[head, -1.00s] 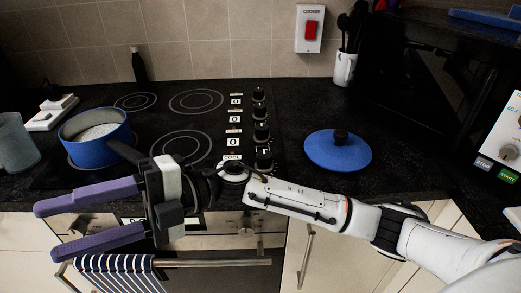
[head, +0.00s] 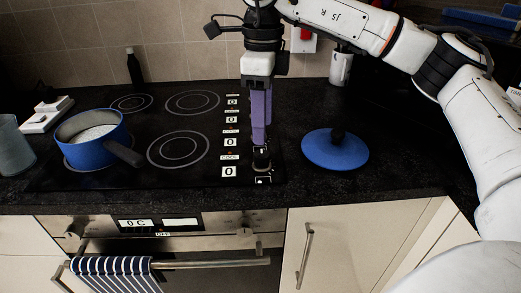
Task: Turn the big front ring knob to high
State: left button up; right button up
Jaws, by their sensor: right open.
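The black hob has a column of black knobs along its right side. The frontmost knob (head: 262,158) shows just under my right gripper (head: 261,143). That gripper points straight down, and its purple fingers are open, with the tips at or just above this knob; contact cannot be told. The fingers and wrist hide the knobs behind. The big front ring (head: 179,150) is bare. The small displays beside the knobs, such as the front one (head: 229,172), read 0. Which knob serves that ring is not legible. My left gripper is out of view.
A blue pan (head: 88,150) with pale contents stands at the hob's left, its handle pointing right. A blue lid (head: 335,152) lies right of the knobs. A dark bottle (head: 135,67) stands behind the hob. A striped towel (head: 112,272) hangs on the oven handle.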

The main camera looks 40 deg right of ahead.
aim_at(262, 154)
notch_tip(262, 154, down, 8)
jog(key=shift+r, duration=0.1)
jog(key=shift+c, duration=0.5)
jog(key=c, duration=1)
jog(key=shift+o, duration=0.2)
